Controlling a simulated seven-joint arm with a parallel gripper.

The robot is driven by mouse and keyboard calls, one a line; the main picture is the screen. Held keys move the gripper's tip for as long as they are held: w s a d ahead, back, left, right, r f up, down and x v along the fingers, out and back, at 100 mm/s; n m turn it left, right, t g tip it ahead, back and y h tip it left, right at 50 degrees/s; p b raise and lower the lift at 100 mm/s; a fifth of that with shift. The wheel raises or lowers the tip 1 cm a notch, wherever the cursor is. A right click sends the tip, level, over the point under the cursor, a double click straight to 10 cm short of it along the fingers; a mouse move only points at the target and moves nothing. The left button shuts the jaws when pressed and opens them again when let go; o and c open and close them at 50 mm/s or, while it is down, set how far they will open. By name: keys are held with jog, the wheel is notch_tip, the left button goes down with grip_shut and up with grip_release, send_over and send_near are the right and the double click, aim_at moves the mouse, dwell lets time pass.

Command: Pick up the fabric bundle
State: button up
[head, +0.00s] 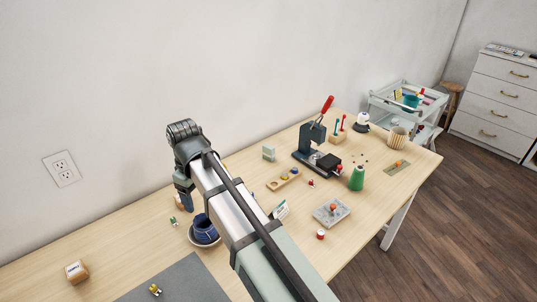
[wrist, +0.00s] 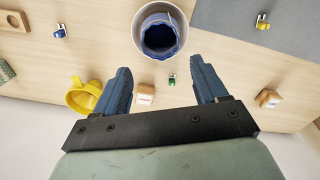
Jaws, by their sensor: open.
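A pale green folded stack (head: 268,152), which looks like the fabric bundle, lies near the wall, left of the dark press in the head view. A green patterned piece (wrist: 4,76), probably the same bundle, is cut off at the left edge of the wrist view. My gripper (head: 185,203) is above the table's back left part, well left of the stack in the head view. In the wrist view my gripper (wrist: 160,72) has its two blue fingers wide apart, with nothing between them. The stack is apart from the fingers.
A dark blue vessel (wrist: 160,36) stands in a pale bowl (wrist: 142,15) just beyond the fingertips. A yellow mug (wrist: 84,97) is beside the left finger. Small labelled blocks (wrist: 146,96) are nearby. The press (head: 318,150) stands right of the stack. My arm hides part of the table.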

jog(key=shift+c, duration=1.2)
jog(key=n+t+y, duration=0.8)
jog(key=n+y, duration=0.3)
jog(key=n, duration=2.3)
send_near(269, 151)
jog(key=x, duration=0.7)
jog(key=w+d+x, duration=0.1)
jog(key=x, duration=0.3)
jog(key=shift+w+a+f, duration=0.15)
jog(key=shift+a+f, duration=0.15)
jog(key=shift+f, duration=0.2)
